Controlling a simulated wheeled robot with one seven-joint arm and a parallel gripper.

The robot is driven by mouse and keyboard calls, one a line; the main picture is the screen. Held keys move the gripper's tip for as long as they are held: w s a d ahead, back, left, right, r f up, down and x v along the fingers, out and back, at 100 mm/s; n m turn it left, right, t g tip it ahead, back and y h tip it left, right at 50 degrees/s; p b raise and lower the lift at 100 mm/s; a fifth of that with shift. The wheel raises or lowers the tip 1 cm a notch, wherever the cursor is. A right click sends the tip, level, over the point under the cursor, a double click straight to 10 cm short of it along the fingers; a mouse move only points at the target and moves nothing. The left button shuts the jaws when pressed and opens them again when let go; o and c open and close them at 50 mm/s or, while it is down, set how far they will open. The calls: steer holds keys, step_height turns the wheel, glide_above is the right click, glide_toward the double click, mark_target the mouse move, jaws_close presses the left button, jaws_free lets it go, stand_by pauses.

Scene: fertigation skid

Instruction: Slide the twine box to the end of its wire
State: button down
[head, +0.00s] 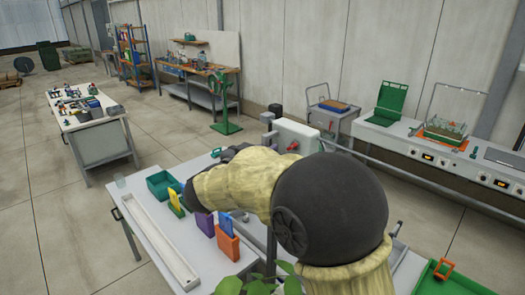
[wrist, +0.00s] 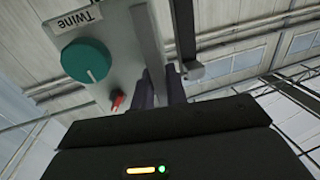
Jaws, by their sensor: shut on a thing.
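The twine box (wrist: 110,58) fills the upper left of the wrist view. It is a pale grey box with a "Twine" label, a round teal knob (wrist: 86,61) and a small red lever (wrist: 117,101), and it appears tilted there. My gripper (wrist: 163,84) is shut at the box's right side, on a narrow grey upright part (wrist: 147,45) that seems to belong to it. The exact contact is partly hidden by the dark fingers. In the head view my arm hides the gripper. I cannot pick out the wire.
In the head view, a pale box with a red part (head: 298,132) stands behind my arm. The bench below holds a long white tray (head: 160,240), a green bin (head: 160,184) and an orange holder (head: 228,242). A grey-topped counter (head: 405,135) with equipment runs along the right.

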steer(key=shift+a+r, duration=0.1)
steer(key=shift+a, duration=0.05)
steer(key=c, duration=1.7)
jaws_free()
steer(key=shift+o, duration=1)
steer(key=shift+w+a, duration=0.1)
steer(key=b+v, duration=0.7)
steer(key=v, duration=1)
steer(key=shift+s, duration=0.2)
steer(key=shift+w, duration=0.1)
